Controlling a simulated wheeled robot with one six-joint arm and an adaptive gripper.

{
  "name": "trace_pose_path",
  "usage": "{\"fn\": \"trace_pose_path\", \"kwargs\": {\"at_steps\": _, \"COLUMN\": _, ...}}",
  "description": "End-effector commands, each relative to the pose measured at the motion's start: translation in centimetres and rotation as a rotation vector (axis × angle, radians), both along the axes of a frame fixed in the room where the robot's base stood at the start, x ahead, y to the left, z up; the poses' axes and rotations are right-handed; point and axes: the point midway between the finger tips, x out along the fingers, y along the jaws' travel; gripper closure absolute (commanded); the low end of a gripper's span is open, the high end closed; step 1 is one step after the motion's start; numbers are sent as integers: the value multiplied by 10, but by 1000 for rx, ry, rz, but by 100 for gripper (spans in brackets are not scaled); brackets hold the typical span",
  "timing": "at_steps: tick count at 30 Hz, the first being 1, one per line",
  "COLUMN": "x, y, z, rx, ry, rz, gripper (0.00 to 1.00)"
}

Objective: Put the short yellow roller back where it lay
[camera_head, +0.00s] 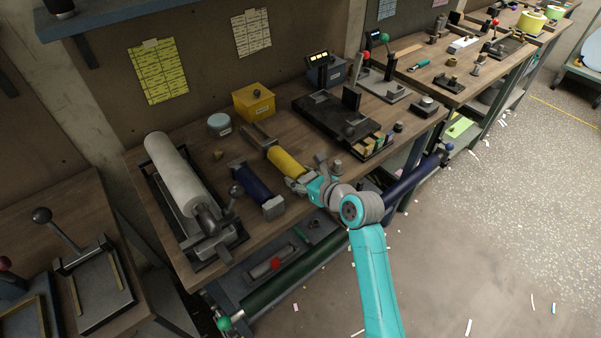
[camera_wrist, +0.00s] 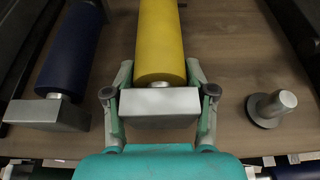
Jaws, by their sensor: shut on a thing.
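The short yellow roller (camera_head: 286,160) is at the front part of the workbench, right of a dark blue roller (camera_head: 256,183). In the wrist view the yellow roller (camera_wrist: 160,40) runs away from me, with a grey end block (camera_wrist: 160,102) at its near end. My gripper (camera_head: 308,186) reaches in from the bench's front edge. Its fingers, seen in the wrist view (camera_wrist: 160,90), are on both sides of that near end, shut on the roller. The far end is out of the wrist view. I cannot tell whether the roller touches the bench.
A large white roller (camera_head: 173,173) lies in a dark frame at left. A yellow box (camera_head: 254,102) and a round tin (camera_head: 219,124) stand behind. A black press plate (camera_head: 335,117) is at right. A metal knob (camera_wrist: 271,107) stands right of my gripper. Little room separates the rollers.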

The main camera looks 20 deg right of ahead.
Motion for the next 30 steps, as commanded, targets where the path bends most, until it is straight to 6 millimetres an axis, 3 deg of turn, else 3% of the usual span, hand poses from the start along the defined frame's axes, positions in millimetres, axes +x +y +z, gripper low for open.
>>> {"fn": "trace_pose_path", "kwargs": {"at_steps": 30, "x": 0, "y": 0, "z": -9, "rx": 1, "ry": -2, "rz": 0, "gripper": 100}}
